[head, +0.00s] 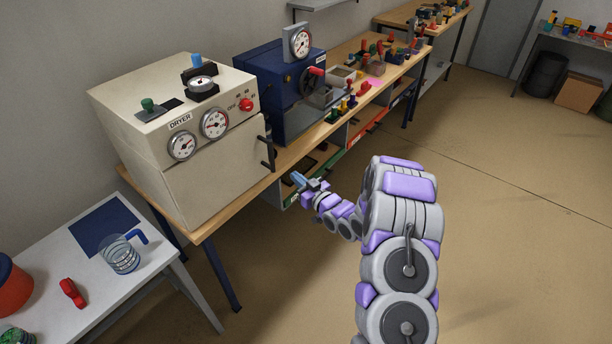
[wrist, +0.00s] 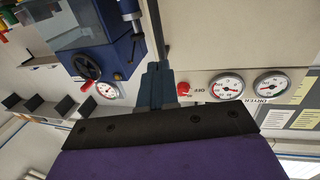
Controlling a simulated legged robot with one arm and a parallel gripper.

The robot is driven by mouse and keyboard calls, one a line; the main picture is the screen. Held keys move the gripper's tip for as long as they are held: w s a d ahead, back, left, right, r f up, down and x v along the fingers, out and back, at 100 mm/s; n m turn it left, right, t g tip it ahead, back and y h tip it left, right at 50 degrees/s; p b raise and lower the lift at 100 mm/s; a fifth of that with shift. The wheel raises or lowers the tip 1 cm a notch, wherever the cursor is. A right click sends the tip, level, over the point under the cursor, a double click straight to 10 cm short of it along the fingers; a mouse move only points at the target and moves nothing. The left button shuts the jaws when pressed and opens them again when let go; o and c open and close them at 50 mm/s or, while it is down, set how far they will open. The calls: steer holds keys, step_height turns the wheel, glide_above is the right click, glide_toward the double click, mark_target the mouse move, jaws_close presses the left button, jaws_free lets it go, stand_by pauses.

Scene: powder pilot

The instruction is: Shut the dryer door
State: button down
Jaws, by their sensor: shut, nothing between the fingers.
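The dryer (head: 160,125) is a cream box on the wooden bench, with the label DRYER, two round gauges and a red knob on its front; the gauges also show in the wrist view (wrist: 227,86). Its door (head: 225,172) is the plain cream lower front panel, with a dark handle (head: 268,152) at the right edge. The door looks nearly in line with the front; I cannot tell whether a gap remains. My gripper (head: 297,178) is shut and empty, in front of the bench edge and to the right of the handle, apart from it. Its fingers show in the wrist view (wrist: 157,82).
A dark blue machine (head: 270,75) with a gauge and red-handled wheel stands right of the dryer. Small coloured parts lie farther along the bench. A low white table (head: 110,285) with a clear jug (head: 120,256) is front left. Floor at the right is clear.

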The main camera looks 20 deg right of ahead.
steer(key=b, duration=0.2)
glide_toward(273, 156)
steer(key=x, duration=0.5)
steer(key=shift+b+x, duration=0.35)
steer(key=shift+x, duration=0.4)
steer(key=shift+w+a, duration=0.2)
steer(key=shift+a, duration=0.1)
steer(key=shift+d, duration=0.15)
steer(key=shift+w, duration=0.2)
steer(key=shift+w+p, duration=0.45)
steer(key=shift+s, duration=0.1)
